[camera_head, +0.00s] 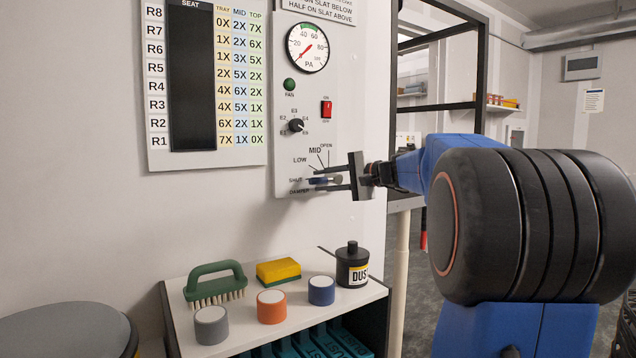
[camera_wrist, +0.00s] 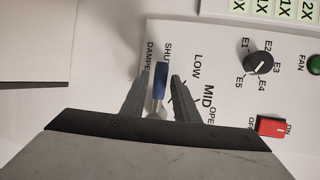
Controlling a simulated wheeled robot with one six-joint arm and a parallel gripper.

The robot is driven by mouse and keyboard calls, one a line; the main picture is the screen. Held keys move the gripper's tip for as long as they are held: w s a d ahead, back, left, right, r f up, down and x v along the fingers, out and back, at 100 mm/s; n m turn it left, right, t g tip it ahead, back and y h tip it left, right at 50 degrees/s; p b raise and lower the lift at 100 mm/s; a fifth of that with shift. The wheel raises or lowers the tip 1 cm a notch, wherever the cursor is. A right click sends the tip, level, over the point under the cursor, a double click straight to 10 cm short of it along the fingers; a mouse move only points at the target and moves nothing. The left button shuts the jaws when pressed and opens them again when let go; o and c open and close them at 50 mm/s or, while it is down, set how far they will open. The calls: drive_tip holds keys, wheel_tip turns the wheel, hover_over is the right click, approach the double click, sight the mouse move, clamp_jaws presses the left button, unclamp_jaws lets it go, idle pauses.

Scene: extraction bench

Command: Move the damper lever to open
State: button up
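The damper lever (camera_wrist: 161,75) has a blue handle and a metal shaft, and sits on the pale control panel (camera_head: 345,110). It points at the SHUT mark, with LOW, MID and OPEN fanned round from there. My gripper (camera_head: 320,180) is at the panel's lower part, with its fingers reaching over the lever. In the wrist view my gripper (camera_wrist: 162,78) has one finger on each side of the blue handle, with a narrow gap showing on both sides. The fingers are open and do not appear to press on it. In the head view the fingers partly hide the lever.
Above the lever are a selector knob (camera_head: 296,125), a red switch (camera_head: 326,109), a green fan button (camera_head: 290,84) and a gauge (camera_head: 307,48). Below stands a shelf (camera_head: 262,338) with a brush (camera_head: 215,283), sponge (camera_head: 278,271), dust pot (camera_head: 352,268) and several coloured jars.

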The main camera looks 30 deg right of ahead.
drive_tip(key=shift+x, duration=1.2)
clamp_jaws()
